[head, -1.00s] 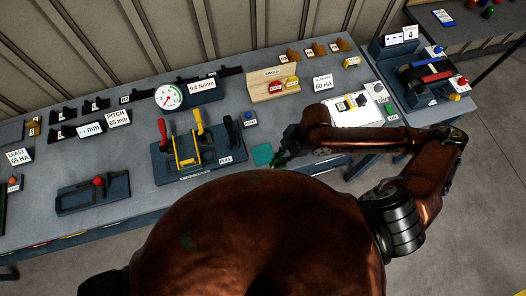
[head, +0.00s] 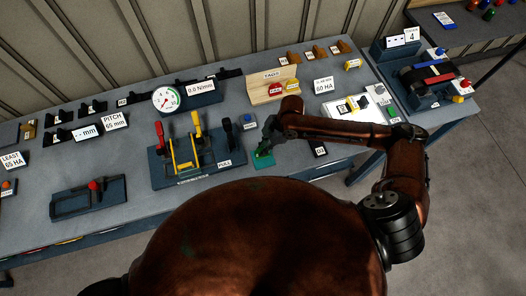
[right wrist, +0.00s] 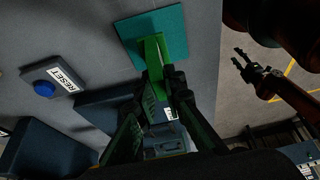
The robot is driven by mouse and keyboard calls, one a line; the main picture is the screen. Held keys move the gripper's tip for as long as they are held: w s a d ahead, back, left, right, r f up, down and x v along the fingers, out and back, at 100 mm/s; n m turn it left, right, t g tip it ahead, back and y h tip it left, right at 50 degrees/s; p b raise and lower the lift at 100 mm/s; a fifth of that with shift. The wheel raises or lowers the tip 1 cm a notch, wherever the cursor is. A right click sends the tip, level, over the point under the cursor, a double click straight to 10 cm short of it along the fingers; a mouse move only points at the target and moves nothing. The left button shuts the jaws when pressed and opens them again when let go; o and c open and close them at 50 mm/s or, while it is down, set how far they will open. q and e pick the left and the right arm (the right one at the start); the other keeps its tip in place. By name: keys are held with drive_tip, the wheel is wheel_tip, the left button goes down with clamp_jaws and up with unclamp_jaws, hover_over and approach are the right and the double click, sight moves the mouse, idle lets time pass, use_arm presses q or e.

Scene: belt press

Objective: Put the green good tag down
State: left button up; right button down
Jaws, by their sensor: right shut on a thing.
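The green good tag (right wrist: 153,60) is between the fingers of my right gripper (head: 263,148), which is shut on it. In the right wrist view the tag lies over the teal square mat (right wrist: 182,25) on the bench. The mat (head: 267,163) also shows in the head view, directly under the gripper. I cannot tell whether the tag touches the mat. My left gripper (right wrist: 240,58) shows small at the right of the right wrist view, its fingers apart and empty. It is not in the head view.
The belt tester with red and yellow levers (head: 192,145) stands left of the mat. The blue RESET button (right wrist: 45,89) is close by. A wooden TAGS rack (head: 262,91) with red and yellow tags stands behind.

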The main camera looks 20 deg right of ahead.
drive_tip(key=shift+s+f, duration=0.1)
drive_tip(key=shift+f, duration=1.15)
drive_tip(key=c, duration=2)
unclamp_jaws()
drive_tip(key=shift+f, duration=0.1)
drive_tip(key=v, duration=1.2)
